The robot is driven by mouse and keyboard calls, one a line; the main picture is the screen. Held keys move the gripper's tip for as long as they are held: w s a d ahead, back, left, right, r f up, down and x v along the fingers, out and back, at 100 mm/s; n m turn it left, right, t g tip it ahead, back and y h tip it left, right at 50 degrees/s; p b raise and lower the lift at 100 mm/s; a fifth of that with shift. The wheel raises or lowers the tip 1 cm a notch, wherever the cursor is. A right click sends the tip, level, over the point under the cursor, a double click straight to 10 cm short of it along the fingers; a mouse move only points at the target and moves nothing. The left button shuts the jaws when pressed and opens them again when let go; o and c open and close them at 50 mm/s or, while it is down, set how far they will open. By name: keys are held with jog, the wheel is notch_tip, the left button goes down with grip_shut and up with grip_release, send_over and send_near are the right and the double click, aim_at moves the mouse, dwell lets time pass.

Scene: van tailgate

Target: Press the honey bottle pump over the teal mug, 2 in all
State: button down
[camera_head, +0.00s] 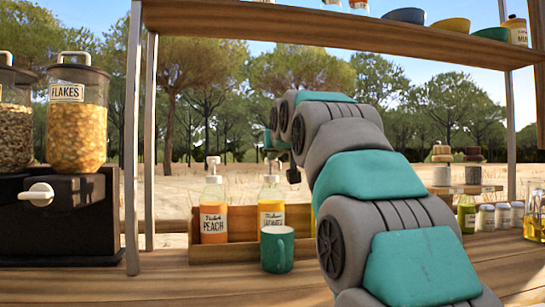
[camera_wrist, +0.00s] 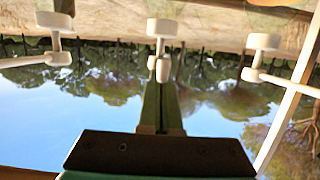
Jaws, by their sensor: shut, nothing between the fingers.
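The teal mug (camera_head: 277,249) stands upright on the counter, in front of the middle pump bottle (camera_head: 271,216). That bottle has a yellow band and a white pump; its label is too small to read surely, so I cannot confirm it is honey. My gripper (camera_head: 269,142) is at the top of this bottle. In the wrist view, which is upside down, my gripper (camera_wrist: 163,92) is shut and empty, its tips in line with the middle white pump head (camera_wrist: 162,28). Whether they touch is unclear. My arm hides most of another yellowish bottle (camera_head: 313,219).
A peach bottle (camera_head: 213,211) stands left in the wooden rack (camera_head: 240,222). The wrist view shows pumps on both sides, left (camera_wrist: 54,22) and right (camera_wrist: 263,42). Flakes dispensers (camera_head: 77,115) stand far left. A shelf (camera_head: 330,32) spans above; small jars (camera_head: 487,217) stand right.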

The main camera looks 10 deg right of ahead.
aim_at(279, 162)
jog(key=v, duration=0.6)
jog(key=shift+d+r, duration=0.1)
dwell(2.4)
